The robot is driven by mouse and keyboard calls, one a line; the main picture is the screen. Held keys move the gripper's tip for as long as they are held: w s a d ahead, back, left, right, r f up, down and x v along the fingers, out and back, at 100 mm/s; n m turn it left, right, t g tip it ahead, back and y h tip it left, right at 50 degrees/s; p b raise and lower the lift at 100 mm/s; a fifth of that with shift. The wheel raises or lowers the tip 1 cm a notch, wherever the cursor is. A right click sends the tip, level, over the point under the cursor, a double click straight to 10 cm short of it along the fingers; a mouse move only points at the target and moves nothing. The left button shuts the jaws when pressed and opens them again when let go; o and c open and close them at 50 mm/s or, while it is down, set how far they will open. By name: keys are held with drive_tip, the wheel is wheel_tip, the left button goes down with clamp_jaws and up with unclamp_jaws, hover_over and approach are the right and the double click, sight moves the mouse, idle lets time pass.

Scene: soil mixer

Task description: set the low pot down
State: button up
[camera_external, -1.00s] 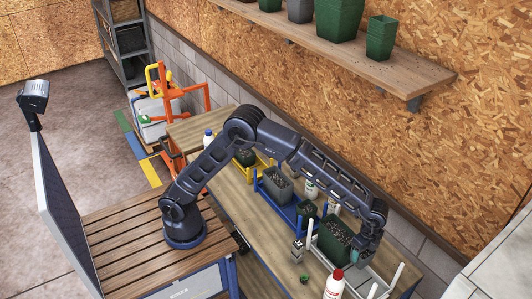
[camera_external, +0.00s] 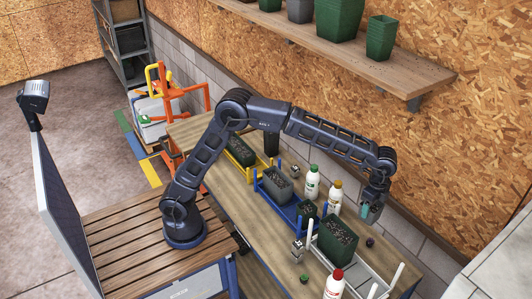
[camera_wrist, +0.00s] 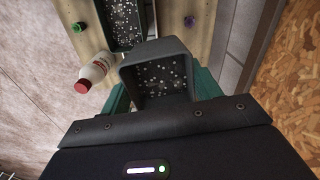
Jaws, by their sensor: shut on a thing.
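A dark grey square pot (camera_wrist: 165,78) filled with dark soil with white specks sits between the teal fingers of my gripper (camera_wrist: 163,95) in the wrist view. My gripper is shut on it. In the external view my gripper (camera_external: 370,208) is raised over the far right end of the workbench, apart from the tray below. The held pot is mostly hidden there behind the fingers. The grey-white tray (camera_external: 376,290) stands below and left of my gripper and bears a dark green soil-filled pot (camera_external: 337,242).
A blue tray (camera_external: 270,205) and a yellow tray (camera_external: 263,167) stand further left with soil-filled pots. White bottles with green (camera_external: 312,181), yellow (camera_external: 335,197) and red (camera_external: 334,286) caps stand nearby. A small purple thing (camera_external: 370,242) lies below my gripper. A wall shelf (camera_external: 400,75) is above.

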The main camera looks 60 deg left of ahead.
drive_tip(key=w+a+n, duration=0.3)
drive_tip(key=w+a, duration=0.4)
drive_tip(key=a, duration=0.8)
drive_tip(key=w+a+n, duration=0.2)
drive_tip(key=w+a, duration=0.4)
drive_tip(key=a, duration=0.8)
drive_tip(key=w+a+n, duration=0.3)
drive_tip(key=w+a, duration=0.4)
drive_tip(key=a, duration=0.8)
drive_tip(key=s+a+n, duration=0.2)
drive_tip(key=a+n, duration=0.2)
drive_tip(key=a, duration=2)
drive_tip(key=s+a+n, duration=0.2)
drive_tip(key=s+a, duration=0.3)
drive_tip(key=a, duration=0.6)
drive_tip(key=s+a+n, duration=0.2)
drive_tip(key=s+a, duration=0.2)
drive_tip(key=a, duration=0.8)
drive_tip(key=shift+s+d+f, duration=0.1)
drive_tip(key=shift+d+f, duration=0.05)
drive_tip(key=shift+f, duration=12.35)
drive_tip(key=shift+f, duration=0.1)
